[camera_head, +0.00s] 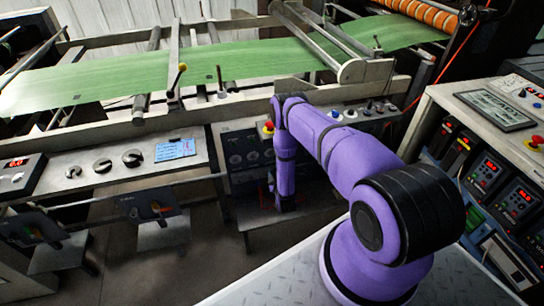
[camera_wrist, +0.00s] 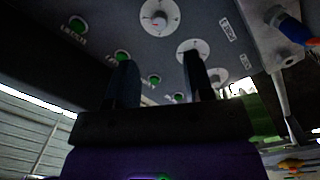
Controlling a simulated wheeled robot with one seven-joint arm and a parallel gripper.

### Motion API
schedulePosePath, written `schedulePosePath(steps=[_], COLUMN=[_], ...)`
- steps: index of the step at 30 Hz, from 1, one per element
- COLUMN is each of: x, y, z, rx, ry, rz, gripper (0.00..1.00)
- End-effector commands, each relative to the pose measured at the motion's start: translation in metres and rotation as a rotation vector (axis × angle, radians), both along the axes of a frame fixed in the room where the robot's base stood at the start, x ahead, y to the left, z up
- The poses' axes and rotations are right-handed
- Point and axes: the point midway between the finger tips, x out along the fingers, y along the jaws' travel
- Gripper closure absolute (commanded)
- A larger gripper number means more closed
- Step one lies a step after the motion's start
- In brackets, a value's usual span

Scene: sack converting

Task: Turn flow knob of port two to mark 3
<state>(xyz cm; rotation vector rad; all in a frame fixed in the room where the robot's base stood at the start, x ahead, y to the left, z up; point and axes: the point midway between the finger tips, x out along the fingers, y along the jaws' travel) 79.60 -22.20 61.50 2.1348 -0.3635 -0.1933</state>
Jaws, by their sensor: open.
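In the wrist view, three round white dials with knobs run along a dark panel (camera_wrist: 110,22): a near-full dial (camera_wrist: 158,15) at the top, a middle dial (camera_wrist: 184,46) and a small far dial (camera_wrist: 219,74). I cannot read port numbers or marks, so which is port two is unclear. My gripper (camera_wrist: 160,62) is open and empty, its two dark fingers pointing at the panel. The right finger overlaps the middle dial's lower part; contact cannot be told. In the head view my purple arm reaches down in front of the dark panel (camera_head: 240,150), and the fingers are not clear.
Green buttons (camera_wrist: 77,25) marked LATCH run beside the dials. A box with a blue and orange fitting (camera_wrist: 288,25) juts out at right. In the head view, a red-yellow knob (camera_head: 268,127) sits above the panel, and a console with black knobs (camera_head: 132,158) stands left.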

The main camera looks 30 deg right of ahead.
Motion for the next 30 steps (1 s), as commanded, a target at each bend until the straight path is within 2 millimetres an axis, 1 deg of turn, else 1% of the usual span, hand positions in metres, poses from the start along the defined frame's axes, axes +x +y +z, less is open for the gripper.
schedulePosePath(steps=[3,9,15,21,28,29,30], x=[0.020,0.053,0.075,0.083,0.083,0.083,0.083], y=[-0.008,-0.020,-0.026,-0.029,-0.029,-0.029,-0.029], z=[0.001,0.001,0.001,0.001,0.000,0.000,0.000], rx=[0.001,0.000,0.002,0.001,0.001,0.001,0.001], ry=[-0.004,-0.003,-0.001,0.000,0.000,0.000,0.000], rz=[-0.001,-0.002,0.001,0.001,0.001,0.001,0.001], gripper=[0.52,0.52,0.52,0.52,0.52,0.59,0.68])
